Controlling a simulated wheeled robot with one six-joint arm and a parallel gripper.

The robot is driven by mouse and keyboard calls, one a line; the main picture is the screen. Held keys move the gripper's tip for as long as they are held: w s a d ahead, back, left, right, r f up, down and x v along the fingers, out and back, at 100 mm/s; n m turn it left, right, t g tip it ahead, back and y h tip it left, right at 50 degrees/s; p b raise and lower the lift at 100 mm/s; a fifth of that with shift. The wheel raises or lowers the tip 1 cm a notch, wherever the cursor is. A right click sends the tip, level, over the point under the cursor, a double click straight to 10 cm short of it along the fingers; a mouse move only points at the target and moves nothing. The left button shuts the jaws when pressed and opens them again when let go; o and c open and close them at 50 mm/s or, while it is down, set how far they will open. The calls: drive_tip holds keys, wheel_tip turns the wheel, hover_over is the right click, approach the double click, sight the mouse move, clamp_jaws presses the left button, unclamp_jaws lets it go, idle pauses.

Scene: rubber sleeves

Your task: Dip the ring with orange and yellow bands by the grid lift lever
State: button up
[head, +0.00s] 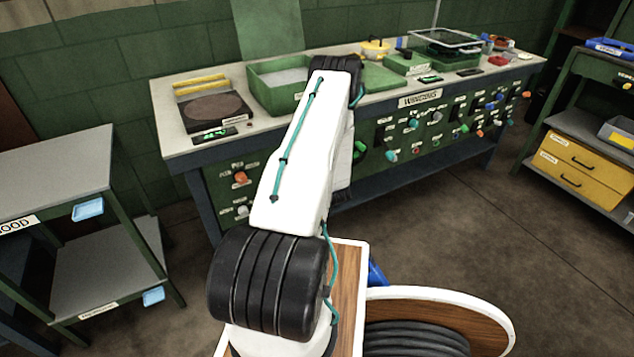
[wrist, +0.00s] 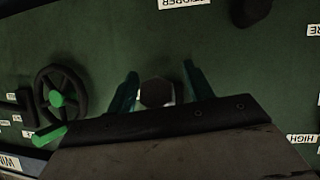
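In the wrist view my gripper (wrist: 160,88) has its two teal fingers spread apart, facing a green panel (wrist: 110,40). A dark hexagonal knob (wrist: 157,93) on a pale base shows between the fingers; I cannot tell whether they touch it. In the head view my arm hides the gripper in front of the bench's control panel (head: 430,135). The ring with orange and yellow bands cannot be made out in either view. The panel holds several knobs and levers, and their labels are too small to tell which is the grid lift lever.
A dark handwheel (wrist: 60,95) with a green knob is left of the fingers. The bench top (head: 240,145) carries a green tank (head: 265,95) and a clear-lidded tray (head: 445,40). A shelf rack (head: 60,170) stands left, yellow drawers (head: 580,170) right.

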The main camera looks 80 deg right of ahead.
drive_tip(key=shift+s, duration=0.1)
drive_tip(key=v, duration=0.7)
drive_tip(key=shift+a+r, duration=0.15)
drive_tip(key=shift+a, duration=0.15)
drive_tip(key=shift+s, duration=0.1)
idle(0.4)
